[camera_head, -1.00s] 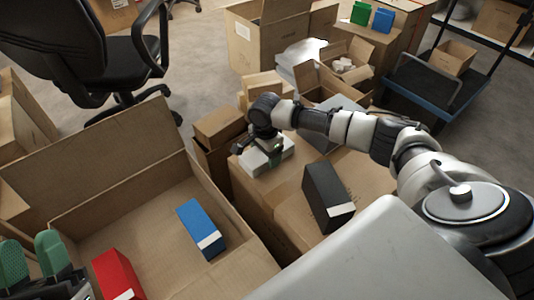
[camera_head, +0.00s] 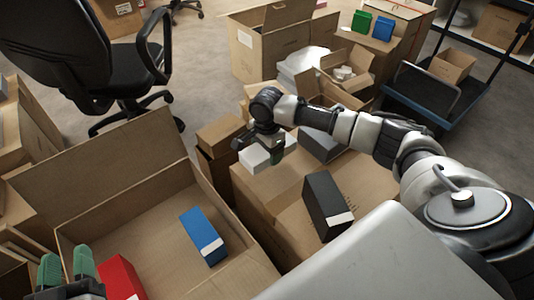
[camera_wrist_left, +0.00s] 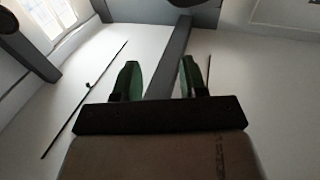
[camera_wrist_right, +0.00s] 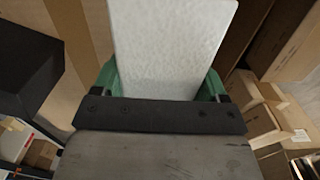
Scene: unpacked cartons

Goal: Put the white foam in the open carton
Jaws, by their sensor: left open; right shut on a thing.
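The white foam (camera_head: 258,156) is a pale block above the closed carton (camera_head: 262,186) in the middle of the head view. My right gripper (camera_head: 268,147) is shut on it. In the right wrist view the foam (camera_wrist_right: 172,45) fills the space between the green fingertips. The open carton (camera_head: 150,222) stands at the lower left with its flap up, holding a blue box (camera_head: 203,236) and a red box (camera_head: 121,278). My left gripper (camera_head: 67,266) is open and empty at the carton's left side; the left wrist view shows its green fingers (camera_wrist_left: 158,82) apart, pointing toward the ceiling.
A black box (camera_head: 327,205) lies on cartons right of the foam, with a dark grey box (camera_head: 320,144) behind it. An office chair (camera_head: 85,50) is at the back left.

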